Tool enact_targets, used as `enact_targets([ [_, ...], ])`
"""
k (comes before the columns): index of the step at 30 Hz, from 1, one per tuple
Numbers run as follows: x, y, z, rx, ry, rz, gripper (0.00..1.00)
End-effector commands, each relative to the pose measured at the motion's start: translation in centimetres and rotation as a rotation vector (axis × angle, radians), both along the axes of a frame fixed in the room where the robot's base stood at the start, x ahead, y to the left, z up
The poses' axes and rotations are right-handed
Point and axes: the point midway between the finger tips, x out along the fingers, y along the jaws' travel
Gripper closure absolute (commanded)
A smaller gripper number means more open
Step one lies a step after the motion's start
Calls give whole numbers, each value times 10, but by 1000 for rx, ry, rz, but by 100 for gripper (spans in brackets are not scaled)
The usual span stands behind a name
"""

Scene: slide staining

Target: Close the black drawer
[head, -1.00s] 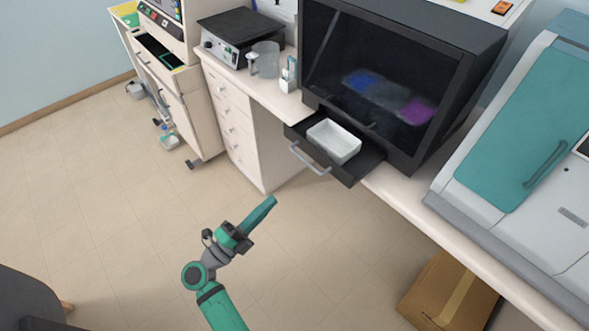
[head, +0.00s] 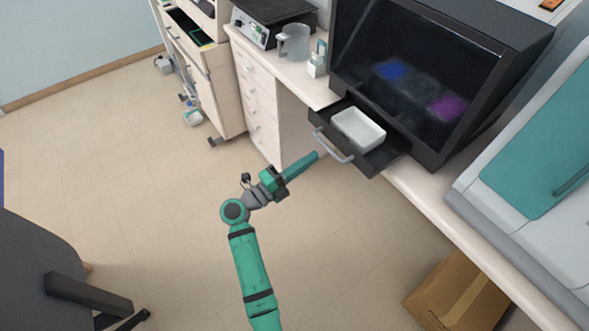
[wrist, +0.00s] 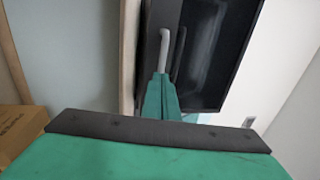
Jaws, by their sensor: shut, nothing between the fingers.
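The black drawer (head: 384,158) is pulled out below a black cabinet with a dark glass front (head: 415,70). A white tray (head: 358,131) sits in the drawer. The drawer's grey bar handle (head: 334,147) faces the open floor. My gripper (head: 316,155) is shut and empty, with its green fingertips close by the handle's left part. In the wrist view the closed fingers (wrist: 161,90) point toward the handle (wrist: 164,50). I cannot tell whether the fingertips touch the handle or the drawer front.
The white counter (head: 425,195) runs along the right, with a teal-and-white machine (head: 525,150) on it. A jug (head: 293,42) and a small bottle (head: 317,62) stand left of the cabinet. A cardboard box (head: 458,290) and a dark chair (head: 50,270) are on the floor.

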Motion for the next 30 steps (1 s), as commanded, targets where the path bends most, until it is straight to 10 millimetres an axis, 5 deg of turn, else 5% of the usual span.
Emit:
enact_targets([
  [8,16,-22,5,-1,-1,-2,100],
  [23,19,-24,6,-1,-1,0,100],
  [30,37,-40,6,-1,0,7,100],
])
